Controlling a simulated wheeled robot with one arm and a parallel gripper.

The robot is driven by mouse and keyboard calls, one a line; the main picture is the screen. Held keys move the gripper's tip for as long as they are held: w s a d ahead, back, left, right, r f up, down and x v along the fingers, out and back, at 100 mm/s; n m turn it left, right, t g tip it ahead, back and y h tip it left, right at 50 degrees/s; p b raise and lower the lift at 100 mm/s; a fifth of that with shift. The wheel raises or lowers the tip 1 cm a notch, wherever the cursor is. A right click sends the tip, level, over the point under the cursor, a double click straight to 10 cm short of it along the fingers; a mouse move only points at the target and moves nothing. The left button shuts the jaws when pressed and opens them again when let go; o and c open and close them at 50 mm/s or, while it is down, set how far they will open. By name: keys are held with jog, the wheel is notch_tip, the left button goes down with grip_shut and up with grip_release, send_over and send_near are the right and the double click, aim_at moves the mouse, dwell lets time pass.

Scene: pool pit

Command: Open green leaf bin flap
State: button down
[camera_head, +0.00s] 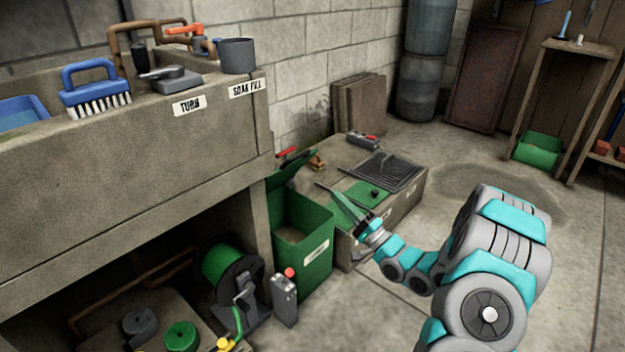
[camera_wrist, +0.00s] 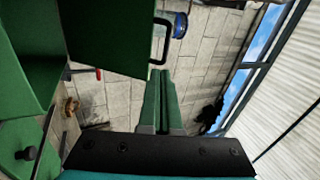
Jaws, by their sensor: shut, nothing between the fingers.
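The green leaf bin (camera_head: 312,262) stands on the floor beside the stone sink, with a pale label on its front. Its green flap (camera_head: 292,168) looks raised and tilted at the back, and the bin's top shows a dark opening. In the wrist view a green panel (camera_wrist: 118,32), which looks like the flap, carries a black handle (camera_wrist: 161,40). My gripper (camera_head: 330,192) is to the right of the bin's opening. Its green fingers are shut together and empty in the wrist view (camera_wrist: 161,78), their tips just below the handle. I cannot tell whether they touch it.
A low stone block (camera_head: 405,205) with a green plate, black grate and tools stands right of the bin. The sink (camera_head: 140,150) is at left, with a hose reel (camera_head: 225,270) below. A grey post-like box (camera_head: 285,300) stands before the bin. Floor at right is clear.

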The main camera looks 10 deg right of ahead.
jog(key=w+a+r+y+b, duration=0.1)
jog(key=w+a+r+b, duration=0.1)
jog(key=w+a+r, duration=0.4)
jog(key=w+a, duration=0.1)
jog(key=w, duration=0.1)
jog(key=shift+w, duration=0.3)
dwell(0.4)
jog(key=shift+a+r, duration=0.1)
